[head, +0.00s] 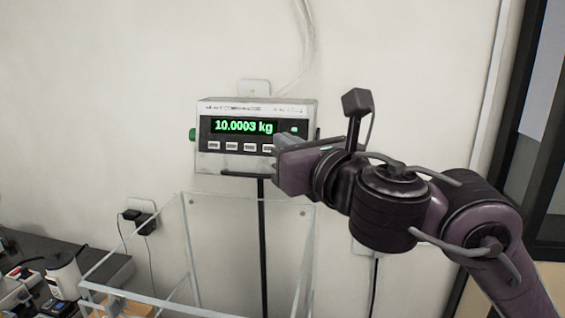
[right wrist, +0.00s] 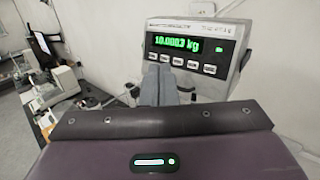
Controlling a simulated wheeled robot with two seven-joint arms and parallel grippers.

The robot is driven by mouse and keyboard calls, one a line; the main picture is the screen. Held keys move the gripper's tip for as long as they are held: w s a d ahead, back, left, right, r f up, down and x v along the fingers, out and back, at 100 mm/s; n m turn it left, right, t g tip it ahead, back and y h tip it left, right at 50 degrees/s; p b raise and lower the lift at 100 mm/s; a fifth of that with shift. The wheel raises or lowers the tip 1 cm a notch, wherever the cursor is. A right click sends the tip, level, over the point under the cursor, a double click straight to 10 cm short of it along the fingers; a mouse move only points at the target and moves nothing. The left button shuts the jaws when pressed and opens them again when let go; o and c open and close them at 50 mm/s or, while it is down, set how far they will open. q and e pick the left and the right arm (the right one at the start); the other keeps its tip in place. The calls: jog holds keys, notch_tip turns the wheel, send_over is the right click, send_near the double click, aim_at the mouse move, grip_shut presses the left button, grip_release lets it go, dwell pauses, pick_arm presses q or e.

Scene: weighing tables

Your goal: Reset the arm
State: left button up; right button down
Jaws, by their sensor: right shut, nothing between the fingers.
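My right arm comes in from the right in the head view. Its gripper (head: 281,150) is shut and empty, right at the lower right of the scale display (head: 222,108). The fingers partly cover the row of buttons in the head view; I cannot tell whether they touch a button. The display reads 10.0003 kg in green. In the right wrist view the shut gripper (right wrist: 159,72) points at the button row of the display (right wrist: 190,45). My left gripper is not in view.
A clear-walled box (head: 185,235) stands below the display, around its black post (head: 263,240). A dark table (head: 105,265) with equipment is at the lower left. A plug (head: 140,218) sits in a wall socket. A door frame (head: 490,90) is at the right.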

jog(key=s+d+f+m+g+h, duration=0.1)
jog(key=d+f+m+g+h, duration=0.2)
jog(key=f+m, duration=1)
jog(key=s+d+f+m+g+h, duration=0.1)
jog(key=d+f+m+h, duration=0.35)
jog(key=f+m, duration=0.8)
jog(key=s+d+f+m+g+h, duration=0.1)
jog(key=s+d+f+m+g, duration=0.45)
jog(key=s+f, duration=0.55)
jog(key=s+d+f+m+g, duration=0.3)
jog(key=s+d+f+m, duration=0.3)
jog(key=s+f+m, duration=0.45)
notch_tip(320, 180, down, 35)
jog(key=n+g+b, duration=0.2)
jog(key=b, duration=0.4)
pick_arm(q)
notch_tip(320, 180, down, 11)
jog(key=b, duration=0.5)
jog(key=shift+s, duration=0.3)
pick_arm(e)
jog(key=s+d+f, duration=0.1)
jog(key=s+f, duration=0.9)
jog(key=f, duration=0.2)
jog(key=s+d+f, duration=0.2)
jog(key=s+f, duration=0.7)
jog(key=f, duration=0.4)
jog(key=shift+s+g, duration=0.35)
jog(key=shift+d+h, duration=0.1)
jog(key=shift+h, duration=0.15)
